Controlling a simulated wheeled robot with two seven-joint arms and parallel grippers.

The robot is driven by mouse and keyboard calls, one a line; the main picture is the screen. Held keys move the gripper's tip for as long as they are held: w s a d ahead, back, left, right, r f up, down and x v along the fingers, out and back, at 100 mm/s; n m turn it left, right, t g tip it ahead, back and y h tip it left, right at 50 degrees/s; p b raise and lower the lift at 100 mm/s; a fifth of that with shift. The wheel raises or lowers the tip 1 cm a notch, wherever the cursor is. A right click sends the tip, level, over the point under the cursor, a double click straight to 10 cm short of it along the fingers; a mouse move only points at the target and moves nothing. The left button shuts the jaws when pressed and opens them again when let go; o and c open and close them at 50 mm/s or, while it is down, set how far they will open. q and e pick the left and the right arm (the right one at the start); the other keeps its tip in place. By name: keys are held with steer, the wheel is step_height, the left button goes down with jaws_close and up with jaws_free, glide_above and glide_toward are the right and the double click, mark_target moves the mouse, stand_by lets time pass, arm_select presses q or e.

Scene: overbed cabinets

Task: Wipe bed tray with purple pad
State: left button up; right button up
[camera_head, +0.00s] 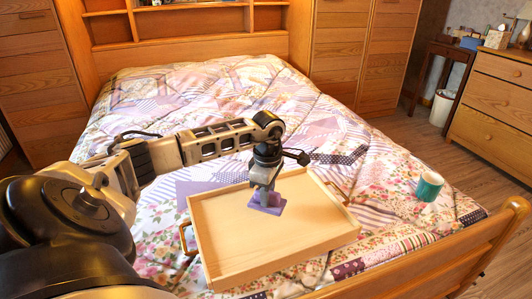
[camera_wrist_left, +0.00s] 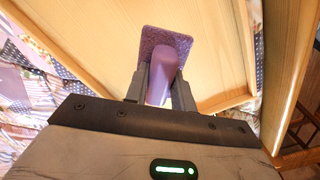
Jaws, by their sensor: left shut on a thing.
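The wooden bed tray (camera_head: 240,248) lies on the bed near its foot, with low raised sides and a handle at its left end. The purple pad (camera_head: 267,208) is over the upper middle of the tray, flat side down. My left gripper (camera_head: 266,188) is above it, shut on the pad's handle. In the left wrist view the pad (camera_wrist_left: 163,45) lies beyond the fingers, with its lighter purple handle between them, and the tray (camera_wrist_left: 215,60) shows behind. I cannot tell for certain whether the pad touches the tray. My right gripper is not in view.
A teal cup (camera_head: 429,186) is on the patchwork quilt right of the tray. The wooden footboard (camera_head: 440,262) runs along the near right. Wooden cabinets (camera_head: 365,50) stand behind the bed, and a dresser (camera_head: 500,90) is at the far right.

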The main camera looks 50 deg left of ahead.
arm_select(q)
steer(key=shift+r+p, duration=0.75)
steer(key=shift+r, duration=0.5)
steer(key=shift+d, duration=0.1)
